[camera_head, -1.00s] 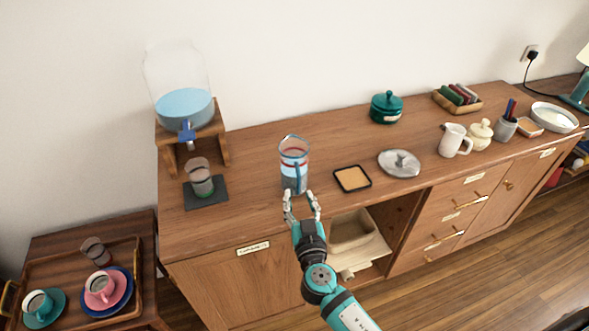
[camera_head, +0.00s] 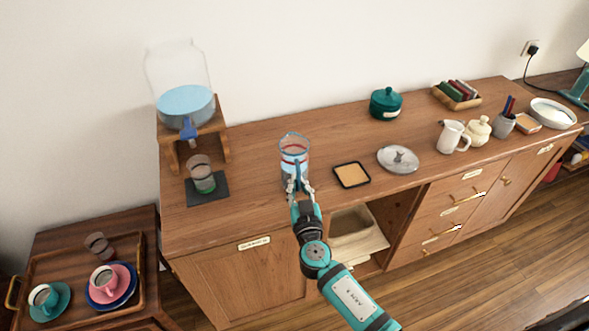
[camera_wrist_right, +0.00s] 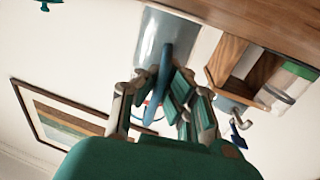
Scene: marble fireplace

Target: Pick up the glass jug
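The glass jug (camera_head: 294,150) stands upright near the front edge of the wooden cabinet top. It is clear, with red and blue bands and a blue handle facing the front. My right gripper (camera_head: 300,188) is at the jug's front, low down, and partly covers it. In the right wrist view, the jug (camera_wrist_right: 168,38) is ahead with its blue handle (camera_wrist_right: 159,85) between my spread fingers. The fingers look open, with a gap beside the handle. My left gripper is not in view.
A black-framed coaster (camera_head: 352,175) lies just right of the jug, with a metal lid (camera_head: 398,159) beyond it. Left are a glass (camera_head: 201,174) on a dark mat and a water dispenser (camera_head: 186,107). An open compartment (camera_head: 352,235) is below the top.

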